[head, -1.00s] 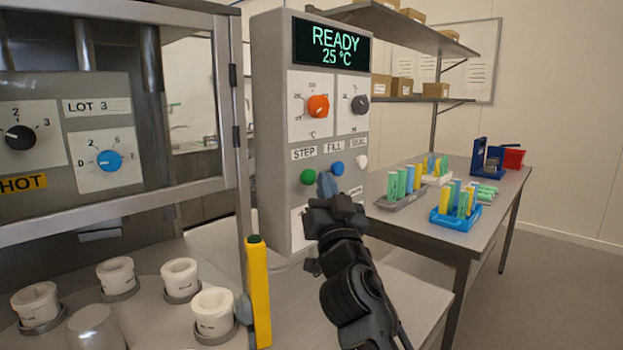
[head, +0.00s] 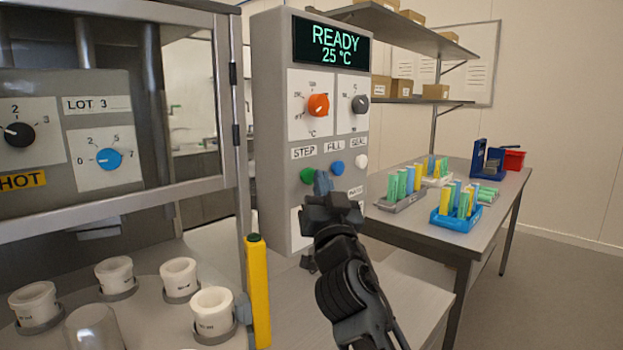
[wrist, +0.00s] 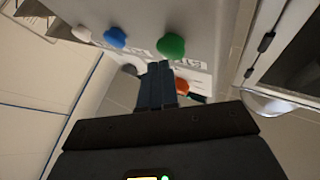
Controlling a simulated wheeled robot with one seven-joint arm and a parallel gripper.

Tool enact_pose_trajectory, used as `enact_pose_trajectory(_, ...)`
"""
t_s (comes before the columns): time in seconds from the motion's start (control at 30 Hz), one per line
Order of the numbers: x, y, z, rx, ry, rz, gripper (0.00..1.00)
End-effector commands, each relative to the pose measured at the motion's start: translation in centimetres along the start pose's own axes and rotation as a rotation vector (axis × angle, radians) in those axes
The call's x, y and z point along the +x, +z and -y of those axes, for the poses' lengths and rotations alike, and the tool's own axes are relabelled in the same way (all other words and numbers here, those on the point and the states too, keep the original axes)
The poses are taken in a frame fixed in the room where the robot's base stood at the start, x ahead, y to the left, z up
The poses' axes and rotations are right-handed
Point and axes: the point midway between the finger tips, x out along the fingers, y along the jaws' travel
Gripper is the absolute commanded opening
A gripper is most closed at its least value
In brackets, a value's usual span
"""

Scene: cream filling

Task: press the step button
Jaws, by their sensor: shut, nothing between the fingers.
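The control panel (head: 277,130) is a grey upright box whose display reads READY 25 °C. The green button (head: 308,175) sits under the STEP label (head: 303,152); it also shows in the wrist view (wrist: 171,46). The blue button (head: 337,168) under FILL and the white button (head: 361,161) under SEAL are to its right. My gripper (head: 322,182) is shut and empty, its fingertips just right of and slightly below the green button in the head view. In the wrist view the fingertips (wrist: 157,70) lie close beside the green button. Contact cannot be told.
An orange knob (head: 318,105) and a grey knob (head: 360,103) are above the buttons. A yellow bar (head: 257,290) stands left of my arm, near several white cups on a turntable. A table (head: 400,222) with racks of tubes is at the right.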

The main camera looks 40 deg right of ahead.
Motion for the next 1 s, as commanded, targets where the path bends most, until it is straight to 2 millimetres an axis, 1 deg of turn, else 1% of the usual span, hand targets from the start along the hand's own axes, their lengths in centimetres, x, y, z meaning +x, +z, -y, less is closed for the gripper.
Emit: enact_pose_trajectory(1.0,0.66,0.53,0.46,0.000,0.000,0.000,0.00)
